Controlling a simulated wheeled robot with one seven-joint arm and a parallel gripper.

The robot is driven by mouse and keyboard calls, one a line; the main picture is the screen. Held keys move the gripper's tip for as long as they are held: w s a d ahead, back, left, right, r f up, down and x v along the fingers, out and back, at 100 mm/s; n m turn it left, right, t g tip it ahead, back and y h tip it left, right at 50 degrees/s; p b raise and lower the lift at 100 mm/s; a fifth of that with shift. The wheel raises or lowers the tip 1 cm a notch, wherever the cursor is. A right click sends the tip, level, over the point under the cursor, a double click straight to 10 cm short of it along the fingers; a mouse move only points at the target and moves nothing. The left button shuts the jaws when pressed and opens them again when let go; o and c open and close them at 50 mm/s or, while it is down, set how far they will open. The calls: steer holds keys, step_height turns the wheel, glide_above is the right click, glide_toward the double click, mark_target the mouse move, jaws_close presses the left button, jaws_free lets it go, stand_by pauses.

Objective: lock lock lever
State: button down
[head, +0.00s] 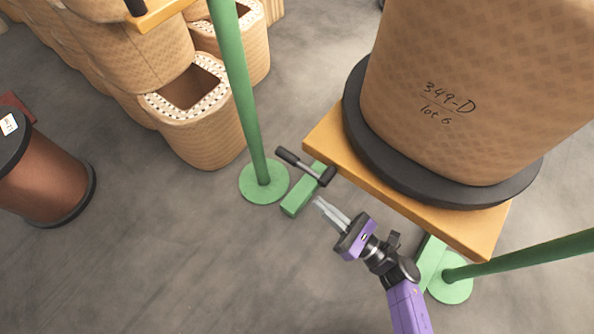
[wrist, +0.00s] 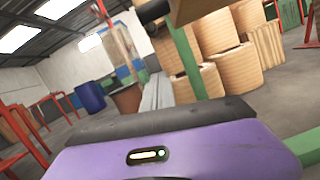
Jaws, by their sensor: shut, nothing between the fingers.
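The black lock lever (head: 300,163) sits at the left corner of the orange platform, over a green foot bar (head: 303,190). It slants from upper left to a thicker end at lower right. My gripper (head: 318,203), purple with grey fingers, is just below the lever's right end in the head view, and looks apart from it. Its fingers are together and empty. In the wrist view the fingers (wrist: 158,92) point ahead past the purple housing. A dark rounded part (wrist: 152,10) at the top there looks like the lever's end, cut off by the frame.
An orange platform (head: 480,226) carries a large tan coil (head: 450,60) on a black base. Green posts (head: 247,100) stand on round feet beside it. More tan coils (head: 205,140) stand behind, and a brown drum (head: 48,180) at left. The floor at lower left is clear.

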steer(key=w+a+r, duration=0.6)
steer(key=w, duration=0.1)
steer(key=shift+a+r+p, duration=0.2)
steer(key=shift+a+p, duration=0.1)
steer(key=shift+a, duration=0.1)
steer(key=shift+f+b, duration=0.1)
steer(key=shift+b, duration=0.3)
